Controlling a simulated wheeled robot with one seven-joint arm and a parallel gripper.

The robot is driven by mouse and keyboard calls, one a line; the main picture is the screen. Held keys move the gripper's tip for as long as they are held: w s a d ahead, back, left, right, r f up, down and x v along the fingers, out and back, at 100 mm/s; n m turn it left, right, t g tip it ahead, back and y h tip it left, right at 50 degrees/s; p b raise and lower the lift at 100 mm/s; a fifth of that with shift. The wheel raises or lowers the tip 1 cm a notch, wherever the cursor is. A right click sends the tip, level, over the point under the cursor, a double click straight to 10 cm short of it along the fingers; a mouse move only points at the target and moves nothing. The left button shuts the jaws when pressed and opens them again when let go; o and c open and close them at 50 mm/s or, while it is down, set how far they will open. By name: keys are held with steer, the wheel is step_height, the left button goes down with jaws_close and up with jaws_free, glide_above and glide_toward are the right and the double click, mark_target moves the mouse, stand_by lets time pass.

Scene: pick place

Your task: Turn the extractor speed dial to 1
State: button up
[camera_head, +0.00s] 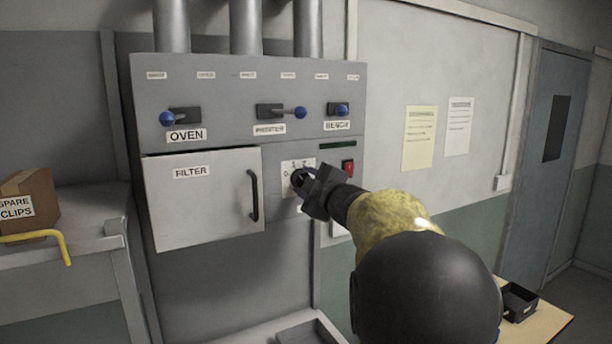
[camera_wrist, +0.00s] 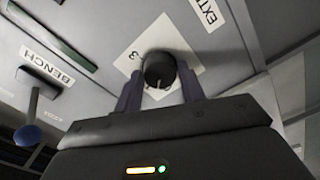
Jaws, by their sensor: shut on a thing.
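The extractor speed dial is a round black knob (camera_head: 297,179) on a white number plate (camera_head: 286,167), on the grey control panel right of the FILTER door. My gripper (camera_head: 307,182) reaches it from the right and front. In the wrist view, the dial (camera_wrist: 159,69) sits between the two fingers of my gripper (camera_wrist: 160,90), which are shut on it. A "3" shows at the plate's left edge in that view. Most other numbers and the dial's pointer are hidden or too small to read, so I cannot tell its setting.
Above are three blue-knobbed levers, OVEN (camera_head: 167,118), a middle one (camera_head: 299,112) and BENCH (camera_head: 342,110). A red switch (camera_head: 348,167) is close right of the dial. The FILTER door (camera_head: 205,205) with its black handle (camera_head: 253,195) is shut at left.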

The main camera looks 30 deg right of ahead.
steer(key=shift+m+p, duration=0.9)
steer(key=shift+m, duration=0.7)
steer(key=shift+f, duration=0.1)
steer(key=o, duration=1)
steer(key=shift+c, duration=0.2)
steer(key=shift+s, duration=0.1)
steer(key=s+b, duration=0.4)
steer(key=s, duration=1.3)
steer(key=shift+s+d+b, duration=0.15)
steer(key=shift+d+b, duration=0.15)
steer(key=shift+b, duration=0.05)
